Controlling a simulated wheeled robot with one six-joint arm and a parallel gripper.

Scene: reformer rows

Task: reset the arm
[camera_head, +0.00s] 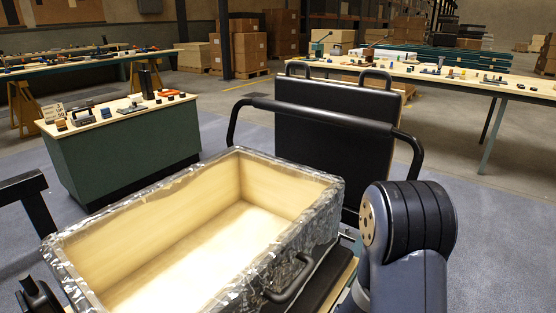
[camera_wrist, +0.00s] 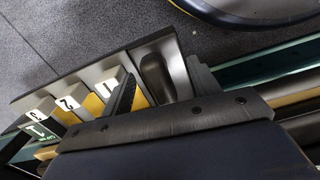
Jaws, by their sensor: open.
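My gripper (camera_wrist: 163,82) shows in the wrist view with its two dark fingers apart. Between and beyond the fingers is a dark grey rounded object (camera_wrist: 155,75) in a pale slot; I cannot tell whether either finger touches it. Beside the slot is a row of pale blocks with numbers (camera_wrist: 72,101), with yellow strips between them. In the head view, part of my arm is at the lower right; my gripper is not visible there.
A film-wrapped, pale-lined open box (camera_head: 190,180) stands empty in front of me, with a black padded board (camera_head: 330,140) behind it. A green cabinet (camera_head: 130,155) with small items is left. A long table (camera_head: 450,80) stands at the back right. Grey floor (camera_head: 510,220) is clear at right.

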